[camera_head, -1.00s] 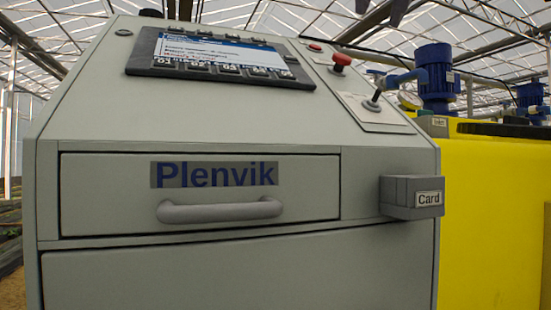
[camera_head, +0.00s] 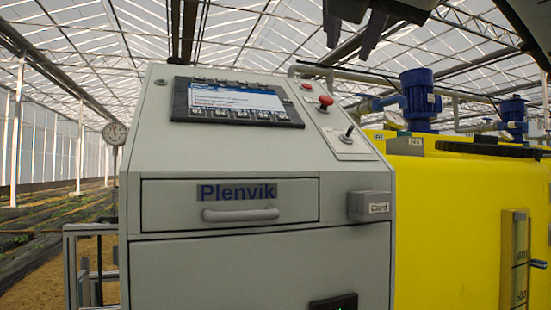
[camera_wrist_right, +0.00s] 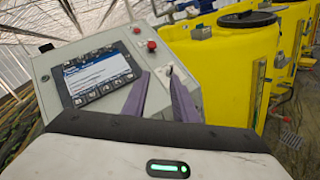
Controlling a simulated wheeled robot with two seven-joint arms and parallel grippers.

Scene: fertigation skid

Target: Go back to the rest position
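My right gripper (camera_head: 349,48) hangs into the top of the head view, above and right of the cabinet's screen. Its two dark fingers are apart with nothing between them. In the right wrist view the purple-looking fingers (camera_wrist_right: 160,82) are also spread and empty, pointing toward the control cabinet (camera_wrist_right: 130,50). They overlap the cabinet's right side in that picture, with no visible contact. My left gripper is in neither view.
The grey cabinet (camera_head: 340,270) has a screen (camera_head: 236,101), a shut drawer (camera_head: 160,205), a red button (camera_head: 326,101), a lever switch (camera_head: 347,133) and a card box (camera_head: 372,206). A yellow tank (camera_head: 450,220) stands right. Soil rows lie left.

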